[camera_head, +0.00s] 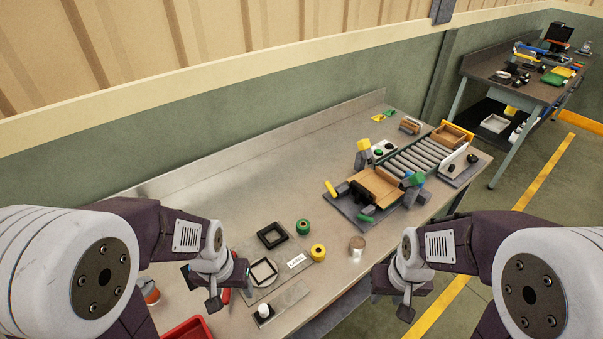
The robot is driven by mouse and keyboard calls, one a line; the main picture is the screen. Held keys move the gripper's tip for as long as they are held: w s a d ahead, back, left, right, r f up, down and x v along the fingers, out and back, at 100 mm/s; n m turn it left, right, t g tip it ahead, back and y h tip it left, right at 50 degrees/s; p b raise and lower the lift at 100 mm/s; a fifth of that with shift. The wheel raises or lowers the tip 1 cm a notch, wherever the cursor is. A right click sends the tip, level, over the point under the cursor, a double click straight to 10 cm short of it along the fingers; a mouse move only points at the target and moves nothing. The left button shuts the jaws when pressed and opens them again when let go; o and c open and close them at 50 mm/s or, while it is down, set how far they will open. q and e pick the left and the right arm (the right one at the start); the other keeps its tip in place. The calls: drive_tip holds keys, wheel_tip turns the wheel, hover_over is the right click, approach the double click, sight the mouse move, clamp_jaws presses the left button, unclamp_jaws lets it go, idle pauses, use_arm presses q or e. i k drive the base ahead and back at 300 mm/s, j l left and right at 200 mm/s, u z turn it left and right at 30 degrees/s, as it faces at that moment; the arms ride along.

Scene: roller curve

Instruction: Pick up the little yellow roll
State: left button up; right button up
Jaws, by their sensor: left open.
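The little yellow roll (318,252) stands on the metal workbench, near a green roll (303,227), just right of a small white label plate (297,261). My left gripper (226,291) is open, to the left of the yellow roll and apart from it, over the bench's near left part. My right gripper (404,301) is to the lower right of the roll, beyond the bench's front edge in the picture. Its jaw is too small and dark to tell open from shut.
Black (272,236) and pale (263,271) square frames lie left of the roll. A metal cup (357,246) stands to its right. A red bin (188,331) is at the near left. The bench's back left is clear.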

sight(318, 251)
drive_tip(key=l+u, duration=0.7)
drive_tip(key=u, duration=0.15)
drive_tip(key=k+l+u, duration=0.1)
drive_tip(key=l+u, duration=0.3)
drive_tip(key=j, duration=0.1)
